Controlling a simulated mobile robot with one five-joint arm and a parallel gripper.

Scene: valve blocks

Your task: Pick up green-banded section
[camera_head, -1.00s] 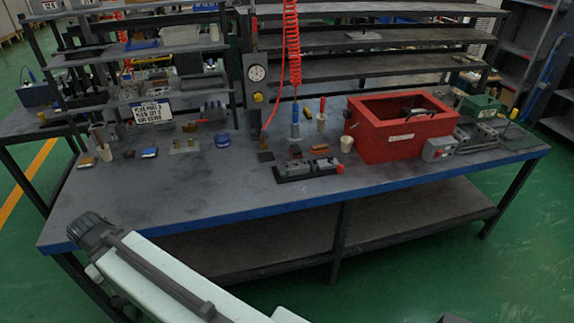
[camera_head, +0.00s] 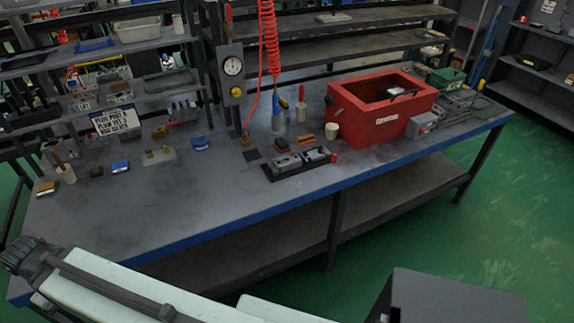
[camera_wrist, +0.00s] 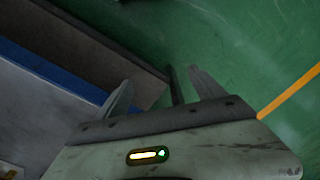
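I cannot make out a green band on any section in these frames. A dark holder (camera_head: 268,174) with grey valve blocks (camera_head: 302,160) sits on the workbench (camera_head: 200,200), near the middle of its front edge. A small red part (camera_head: 334,158) is at its right end. My gripper (camera_wrist: 160,76) shows in the wrist view with its two fingers apart and nothing between them. It points at the bench's front edge and the green floor, away from the blocks. In the head view my arm lies across the lower left, in front of the bench.
A red open box (camera_head: 365,133) stands right of the blocks, with a cream cup (camera_head: 332,131) beside it. A gauge post (camera_head: 232,90) stands left. The front-left benchtop is largely clear.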

